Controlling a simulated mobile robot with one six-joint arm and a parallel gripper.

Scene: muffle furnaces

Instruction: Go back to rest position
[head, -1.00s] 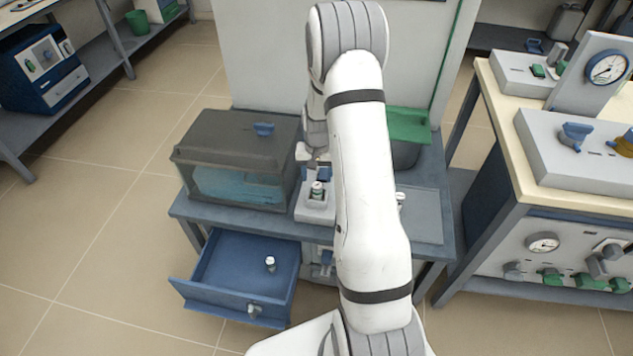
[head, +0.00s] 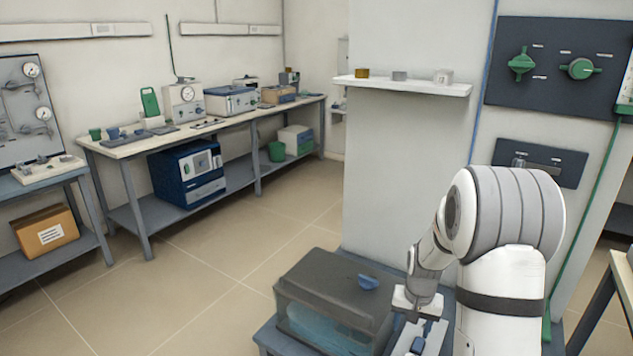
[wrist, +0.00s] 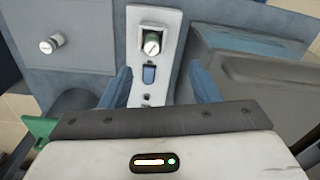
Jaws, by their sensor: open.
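My gripper (wrist: 163,78) is open and empty in the wrist view. Its two blue-grey fingers stand apart over a white device (wrist: 168,20) on the bench. The fingers hold neither. In the head view my arm is at the lower right, and my gripper (head: 418,305) points down beside a dark lidded box; its fingers are not clear there.
A wall shelf (head: 402,86) and green-knobbed panel (head: 555,66) rise behind. Floor (head: 215,245) is open at left.

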